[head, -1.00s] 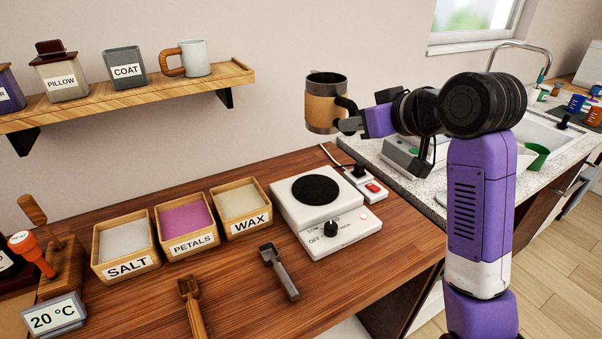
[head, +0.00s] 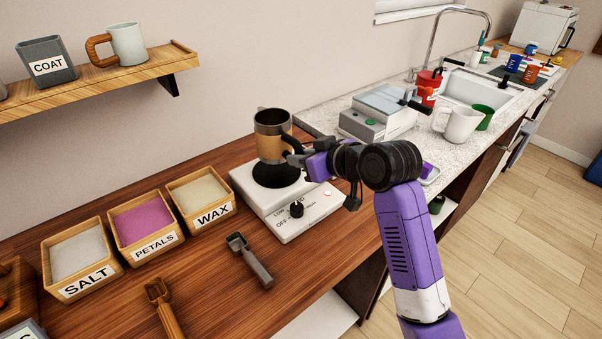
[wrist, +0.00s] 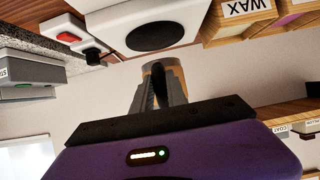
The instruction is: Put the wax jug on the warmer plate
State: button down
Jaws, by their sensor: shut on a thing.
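The wax jug (head: 272,138) is a dark metal mug with a tan band and a dark handle. My gripper (head: 293,155) is shut on its handle from the right and holds the jug upright. The warmer plate (head: 275,178) is the round black disc on a white warmer (head: 290,224); the jug covers its back part in the head view. In the wrist view, which is upside down, the disc (wrist: 150,35) shows whole beyond the jug (wrist: 165,66), so the jug looks raised above it, apart. My fingers hide much of the jug there.
Boxes of salt (head: 80,255), petals (head: 146,220) and wax (head: 200,195) stand left of the warmer. A dark scoop (head: 250,260) lies in front of it. A grey device (head: 378,112) and a white jug (head: 457,123) stand on the counter at right. A shelf (head: 110,77) hangs at upper left.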

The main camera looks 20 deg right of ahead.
jog(key=shift+f, duration=2.45)
jog(key=shift+f, duration=0.1)
jog(key=c, duration=1.3)
grip_release()
jog(key=shift+s, duration=0.15)
jog(key=v, duration=1.2)
